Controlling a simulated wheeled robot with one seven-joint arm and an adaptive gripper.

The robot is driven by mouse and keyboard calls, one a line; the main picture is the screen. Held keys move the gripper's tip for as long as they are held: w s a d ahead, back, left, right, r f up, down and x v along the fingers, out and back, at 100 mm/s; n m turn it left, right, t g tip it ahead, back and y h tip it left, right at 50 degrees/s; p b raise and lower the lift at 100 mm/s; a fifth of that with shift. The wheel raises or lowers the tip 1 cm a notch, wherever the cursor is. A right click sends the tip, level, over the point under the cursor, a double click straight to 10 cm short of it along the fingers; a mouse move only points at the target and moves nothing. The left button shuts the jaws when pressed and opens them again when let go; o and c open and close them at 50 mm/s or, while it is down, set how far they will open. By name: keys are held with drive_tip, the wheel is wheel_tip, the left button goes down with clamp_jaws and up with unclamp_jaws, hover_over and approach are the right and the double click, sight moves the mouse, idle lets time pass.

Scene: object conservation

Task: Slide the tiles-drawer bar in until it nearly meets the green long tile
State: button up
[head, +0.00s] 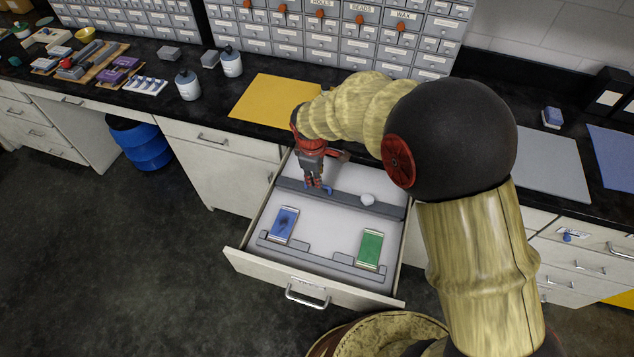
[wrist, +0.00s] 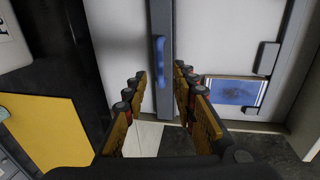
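The open drawer (head: 243,262) has a pale floor. The green long tile (head: 370,248) lies at the front right of the drawer, apart from the bar. A blue tile (head: 285,223) lies at the front left and shows in the wrist view (wrist: 235,92). My gripper (head: 318,187) is over the bar's left part; its open fingers (wrist: 161,74) straddle the line of the blue handle. Contact is unclear.
A grey notched rail (head: 310,258) runs along the drawer's front, beside the tiles. The counter behind holds a yellow mat (head: 275,102), bottles (head: 188,85) and a grey mat (head: 545,160). The drawer floor between bar and tiles is clear.

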drive_tip(key=f, duration=0.3)
drive_tip(key=f+b, duration=0.1)
drive_tip(key=shift+w+d+f, duration=0.15)
drive_tip(key=shift+w+f, duration=0.25)
drive_tip(key=shift+c, duration=0.6)
clamp_jaws()
